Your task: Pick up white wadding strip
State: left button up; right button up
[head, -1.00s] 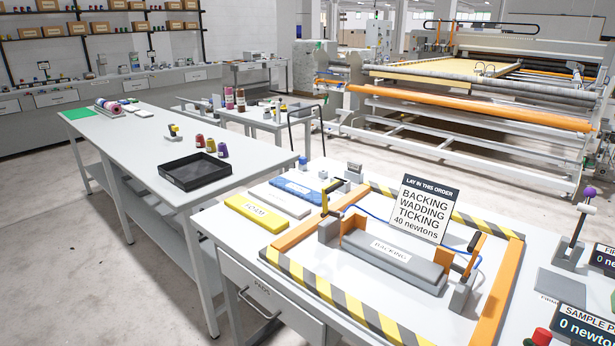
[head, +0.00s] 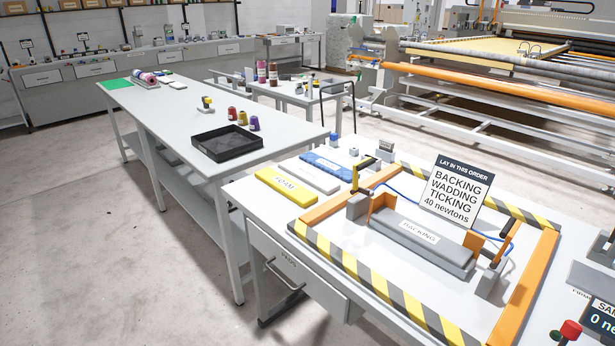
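A white strip (head: 312,179) lies flat on the near workbench, between a yellow block marked FOAM (head: 286,187) and a blue strip (head: 328,165). Any label on the white strip is too small to read. A grey strip marked BACKING (head: 420,239) lies in a fixture inside the striped and orange frame. A sign (head: 457,188) behind it reads "Lay in this order: backing, wadding, ticking, 40 newtons". Neither of my grippers is in view.
Yellow-black striped edging (head: 370,279) and orange bars (head: 527,291) surround the fixture. A blue cable runs behind the grey strip. A black tray (head: 226,143) and several thread spools stand on the long table at left. Floor at lower left is clear.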

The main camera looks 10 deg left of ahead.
aim_at(327, 186)
jog(key=i+j+u, duration=0.1)
jog(key=j, duration=0.3)
jog(key=i+j, duration=0.25)
jog(key=i+j+u, duration=0.15)
jog(key=j, duration=0.35)
jog(key=i+j+u, duration=0.1)
jog(key=j, duration=0.25)
jog(key=i, duration=0.1)
